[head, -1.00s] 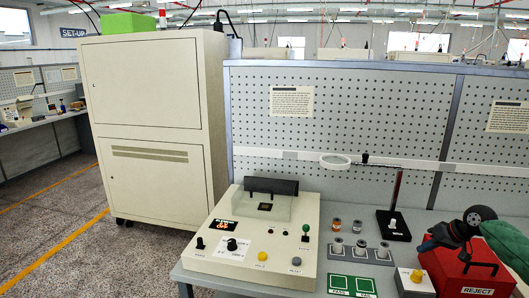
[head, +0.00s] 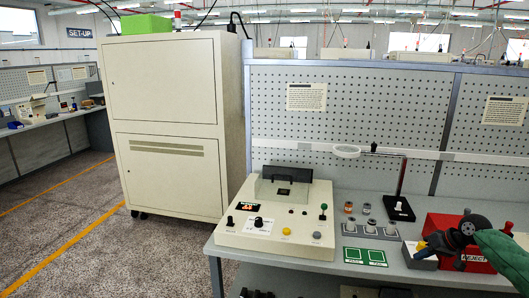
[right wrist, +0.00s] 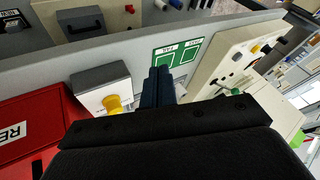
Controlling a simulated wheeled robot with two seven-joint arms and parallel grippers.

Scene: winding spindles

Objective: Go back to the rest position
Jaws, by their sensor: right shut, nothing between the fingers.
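My right gripper (head: 428,248) reaches in from the right in the head view, under a black wrist and a green sleeve. It is empty. In the right wrist view its dark blue fingers (right wrist: 158,84) are shut together, with the bench's front edge behind them. In the head view it overlaps the small grey box with the yellow button and the front of the red reject bin (head: 445,222). My left gripper is not in view.
The bench holds a cream test unit (head: 285,238), green pass and fail pads (head: 365,257), several small cups and a magnifier stand (head: 399,209). A tall cream cabinet (head: 165,95) stands left. The floor at lower left is clear.

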